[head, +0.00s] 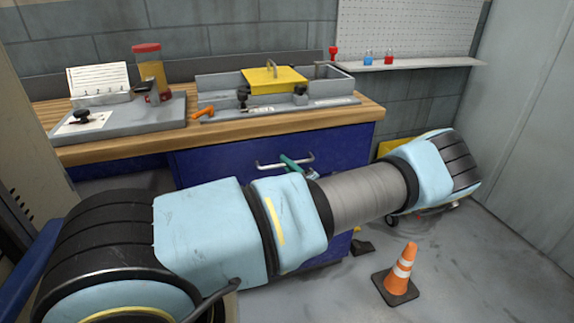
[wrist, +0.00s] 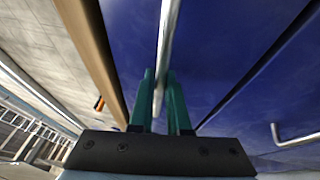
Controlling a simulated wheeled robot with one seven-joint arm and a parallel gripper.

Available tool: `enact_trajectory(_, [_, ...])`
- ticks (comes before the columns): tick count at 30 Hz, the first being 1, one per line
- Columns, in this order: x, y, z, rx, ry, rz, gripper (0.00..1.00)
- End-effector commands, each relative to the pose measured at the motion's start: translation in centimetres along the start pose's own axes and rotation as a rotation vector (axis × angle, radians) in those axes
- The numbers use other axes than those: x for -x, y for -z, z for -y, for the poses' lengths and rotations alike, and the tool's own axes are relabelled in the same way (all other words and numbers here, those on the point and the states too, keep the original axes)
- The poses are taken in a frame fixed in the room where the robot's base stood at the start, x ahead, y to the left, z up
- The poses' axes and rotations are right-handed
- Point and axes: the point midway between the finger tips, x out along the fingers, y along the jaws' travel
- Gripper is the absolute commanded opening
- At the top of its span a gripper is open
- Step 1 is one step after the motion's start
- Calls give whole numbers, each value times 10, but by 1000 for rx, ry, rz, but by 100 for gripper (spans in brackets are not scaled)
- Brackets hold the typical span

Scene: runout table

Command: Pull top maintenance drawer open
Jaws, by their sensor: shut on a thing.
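The top maintenance drawer (head: 225,160) is a blue front under the wooden worktop, with a pale metal bar handle (head: 268,166). My gripper (head: 292,163) has teal fingers and is at the right part of this handle. In the wrist view my gripper (wrist: 160,95) has one finger on each side of the handle bar (wrist: 168,40) and is shut on it. The blue drawer front (wrist: 220,50) fills the upper right there. My arm hides much of the cabinet below the drawer in the head view. I cannot tell whether the drawer stands out from the cabinet.
A second handle (wrist: 293,138) shows beyond a dark gap in the wrist view. The worktop (head: 130,150) holds grey fixtures, a yellow-lidded box (head: 274,80) and a red-capped jar (head: 150,70). An orange cone (head: 402,268) stands on the floor at right. Some grey floor around it is clear.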

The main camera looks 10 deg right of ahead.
Motion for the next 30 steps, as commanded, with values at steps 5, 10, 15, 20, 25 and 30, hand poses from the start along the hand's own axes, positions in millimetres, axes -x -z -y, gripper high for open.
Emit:
enact_trajectory(5, [0, 0, 0, 0, 1, 0, 0])
enact_trajectory(10, [0, 0, 1, 0, 1, 0, 0])
enact_trajectory(15, [0, 0, 1, 0, 2, 1, 0])
enact_trajectory(20, [2, 0, 0, 0, 2, 1, 0])
enact_trajectory(25, [16, 6, -4, 0, 2, 2, 0])
enact_trajectory(30, [51, 19, -12, -2, 3, 5, 0])
